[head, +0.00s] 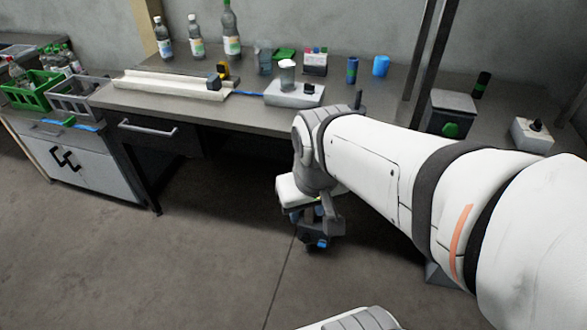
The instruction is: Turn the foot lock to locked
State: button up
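I cannot make out for certain which part is the foot lock. A white box with a black knob (532,134) sits on the bench at the right. A white unit (294,94) with a small dark knob and a clear cup on top sits nearer the middle of the bench. My gripper (318,243) hangs pointing down in front of the bench, below its top, over the floor and apart from both units. It is small and dark here, and its finger gap cannot be made out. My arm crosses the right side and hides part of the bench and floor.
The bench (180,112) holds a cream channel (172,85), several bottles, a blue cup (381,66) and a grey box with a green button (450,114). Dark posts rise at the right. Crates (30,92) stand at left. The floor at front left is clear.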

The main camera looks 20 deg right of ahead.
aim_at(322, 243)
jog(key=z, duration=1)
jog(key=i, duration=0.35)
jog(key=u, duration=0.25)
jog(key=k, duration=0.5)
jog(key=u, duration=0.7)
jog(key=i, duration=0.65)
jog(key=z, duration=0.2)
